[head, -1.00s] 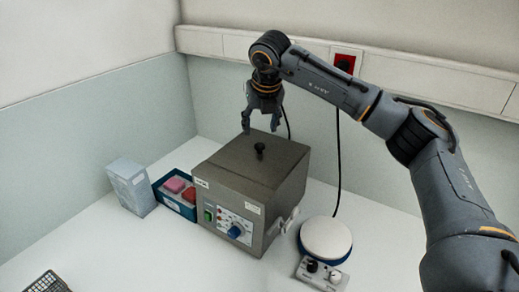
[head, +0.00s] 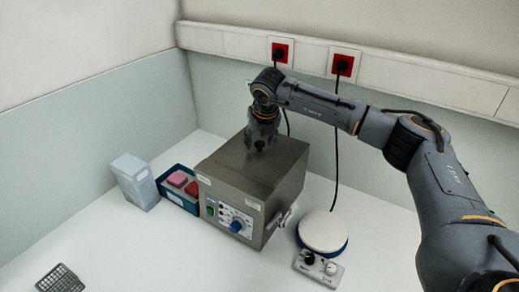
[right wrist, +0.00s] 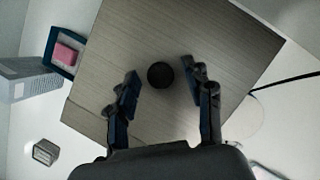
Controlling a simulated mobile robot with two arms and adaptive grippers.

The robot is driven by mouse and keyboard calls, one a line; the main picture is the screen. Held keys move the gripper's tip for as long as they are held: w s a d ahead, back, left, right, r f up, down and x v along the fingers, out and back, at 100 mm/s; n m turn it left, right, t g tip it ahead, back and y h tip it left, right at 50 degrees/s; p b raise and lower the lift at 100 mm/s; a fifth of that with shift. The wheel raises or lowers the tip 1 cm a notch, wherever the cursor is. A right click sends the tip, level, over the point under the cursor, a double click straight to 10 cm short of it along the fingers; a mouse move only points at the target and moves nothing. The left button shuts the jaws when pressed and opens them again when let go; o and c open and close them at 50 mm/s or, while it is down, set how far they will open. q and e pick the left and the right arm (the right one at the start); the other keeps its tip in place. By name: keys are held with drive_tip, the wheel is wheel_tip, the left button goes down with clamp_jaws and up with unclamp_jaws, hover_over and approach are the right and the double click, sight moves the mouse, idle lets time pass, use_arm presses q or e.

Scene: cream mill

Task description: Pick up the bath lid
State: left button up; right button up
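The bath is a grey metal box with a control panel on its front, and its flat lid (head: 270,161) covers the top. In the right wrist view the lid (right wrist: 180,60) fills the middle, with a round black knob (right wrist: 160,75) on it. My right gripper (head: 258,148) is low over the lid. In the right wrist view its fingers (right wrist: 160,90) are apart, one on each side of the knob. I cannot tell whether they touch it. In the head view the gripper hides the knob. My left gripper is not in view.
A blue tray (head: 163,188) with pink and red blocks and a pale box (head: 134,182) stand left of the bath. A white round-topped stirrer (head: 322,231) stands at its right. A wire basket (head: 60,280) is at front left.

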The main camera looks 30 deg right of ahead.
sight(258, 141)
drive_tip(key=c, duration=0.8)
drive_tip(key=shift+c, duration=0.2)
drive_tip(key=shift+r, duration=0.15)
drive_tip(key=shift+r+b, duration=0.15)
drive_tip(key=shift+b, duration=0.2)
drive_tip(key=b+v, duration=0.2)
drive_tip(key=v, duration=0.1)
drive_tip(key=shift+w+a+r+b, duration=0.1)
drive_tip(key=shift+w+r+b, duration=0.15)
drive_tip(key=shift+b, duration=0.15)
drive_tip(key=s+a+r+b, duration=0.4)
drive_tip(key=s+a+r, duration=0.2)
drive_tip(key=s+r, duration=0.5)
drive_tip(key=shift+s+a+r, duration=0.15)
drive_tip(key=shift+s+a, duration=0.05)
drive_tip(key=shift+s, duration=0.1)
drive_tip(key=shift+b, duration=0.3)
